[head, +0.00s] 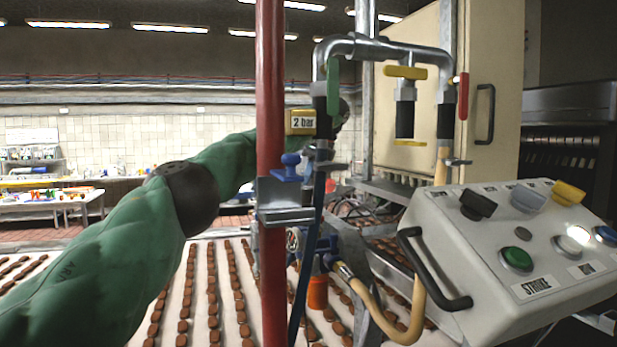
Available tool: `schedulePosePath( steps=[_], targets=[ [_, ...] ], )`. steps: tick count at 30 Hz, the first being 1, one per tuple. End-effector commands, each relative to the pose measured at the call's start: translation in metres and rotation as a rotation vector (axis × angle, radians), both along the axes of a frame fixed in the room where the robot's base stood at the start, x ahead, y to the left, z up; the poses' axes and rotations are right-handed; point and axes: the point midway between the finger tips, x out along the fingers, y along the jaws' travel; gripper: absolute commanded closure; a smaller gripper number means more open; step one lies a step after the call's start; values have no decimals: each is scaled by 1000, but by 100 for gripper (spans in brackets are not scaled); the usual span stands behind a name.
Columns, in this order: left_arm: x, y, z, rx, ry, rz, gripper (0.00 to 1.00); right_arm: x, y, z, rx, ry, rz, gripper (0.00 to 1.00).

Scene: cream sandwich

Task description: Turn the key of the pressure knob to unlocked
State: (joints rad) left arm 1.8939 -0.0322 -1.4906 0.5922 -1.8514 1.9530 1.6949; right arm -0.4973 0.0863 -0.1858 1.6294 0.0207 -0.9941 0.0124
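A small blue knob (290,167) sits on a grey metal bracket (285,192) by the red pole, below a yellow "2 bar" sign (301,122). It looks like the pressure knob, but no separate key or lock marking can be made out. My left arm (225,165) comes in from the left and passes behind the red pole (270,100). Its dark far end (343,112) shows just beyond the pipes. My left gripper's fingers are hidden or too small to make out, so its opening and any contact cannot be told. My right gripper is not in view.
Grey pipework with a green handle (333,88), a yellow valve handle (405,72) and a red handle (463,97) stands right of the pole. A sloped control box (470,250) with buttons and a black grab bar fills the lower right. A conveyor carries rows of brown biscuits.

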Motion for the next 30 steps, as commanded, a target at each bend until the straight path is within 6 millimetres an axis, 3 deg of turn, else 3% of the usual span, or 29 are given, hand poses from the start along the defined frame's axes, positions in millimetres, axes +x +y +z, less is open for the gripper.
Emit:
schedulePosePath(
  steps=[16, 18, 20, 30],
  targets=[
    [0, 0, 3, -1, -4, 26, 100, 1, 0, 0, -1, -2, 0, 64],
    [0, 0, 3, -1, -4, 25, 84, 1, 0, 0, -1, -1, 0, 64],
    [0, 0, 3, -1, -4, 25, 74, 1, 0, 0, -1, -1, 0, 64],
    [0, -1, 3, -1, -2, 25, 74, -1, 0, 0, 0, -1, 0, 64]
  ],
)
